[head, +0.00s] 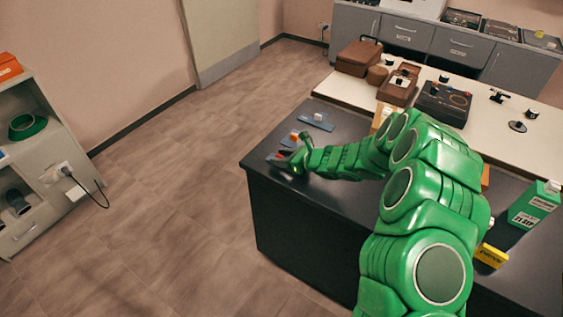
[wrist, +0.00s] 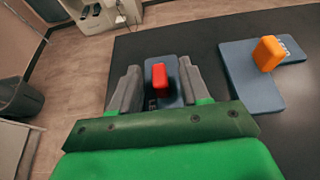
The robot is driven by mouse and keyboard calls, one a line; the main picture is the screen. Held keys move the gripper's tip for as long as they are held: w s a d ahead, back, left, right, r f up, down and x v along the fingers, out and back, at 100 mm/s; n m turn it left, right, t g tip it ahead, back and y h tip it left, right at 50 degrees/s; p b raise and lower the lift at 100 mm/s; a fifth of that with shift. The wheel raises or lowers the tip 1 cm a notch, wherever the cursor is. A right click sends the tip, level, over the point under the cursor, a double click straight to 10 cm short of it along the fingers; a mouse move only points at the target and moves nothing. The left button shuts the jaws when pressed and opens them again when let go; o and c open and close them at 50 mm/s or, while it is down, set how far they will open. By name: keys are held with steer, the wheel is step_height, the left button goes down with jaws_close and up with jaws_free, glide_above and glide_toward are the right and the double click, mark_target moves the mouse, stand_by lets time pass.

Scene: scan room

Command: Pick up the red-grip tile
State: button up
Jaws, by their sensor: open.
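The red-grip tile (wrist: 159,77) is a blue-grey plate with an upright red block on it, lying on the dark tabletop. In the wrist view it sits between the two fingers of my gripper (wrist: 158,88), with a finger on either side and visible space around the red block. My gripper is open and holds nothing. In the head view my gripper (head: 285,158) is low over the left end of the dark table, covering much of the tile; a bit of red (head: 273,156) shows there. The lower part of the tile is hidden by the gripper body.
An orange-grip tile (wrist: 268,54) lies to the right in the wrist view, close to the gripper. A white-grip tile (head: 317,120) lies farther back on the dark table (head: 330,215). A green carton (head: 533,205) and yellow box (head: 491,256) stand at the right.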

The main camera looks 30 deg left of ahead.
steer(key=shift+c, duration=0.2)
jaws_close()
steer(key=shift+r, duration=0.1)
